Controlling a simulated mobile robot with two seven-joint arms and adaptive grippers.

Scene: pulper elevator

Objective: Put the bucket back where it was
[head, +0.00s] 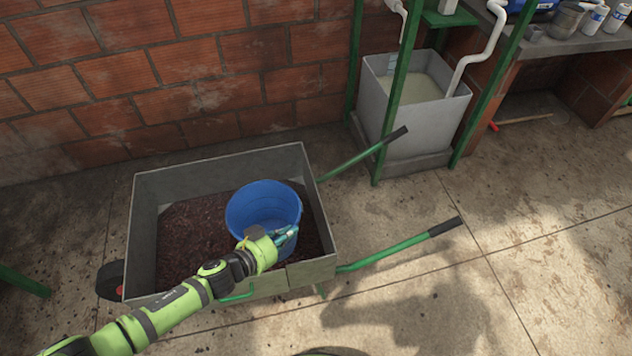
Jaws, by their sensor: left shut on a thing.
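The blue bucket (261,204) is inside or just above the wheelbarrow (235,162), at its right half, with its open top facing up. It looks empty. I cannot tell whether its bottom touches the dark reddish material (190,240) in the wheelbarrow. My left gripper (284,237) is shut on the near right side of the bucket, and my arm reaches in over the wheelbarrow's near wall. My right gripper does not show.
The wheelbarrow's green handles (400,248) stick out to the right. A grey tank (415,105) of pale liquid stands behind, between green posts (398,85). A brick wall (150,75) closes the back. A cluttered counter (570,40) is at the upper right. The right-hand concrete floor (540,250) is clear.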

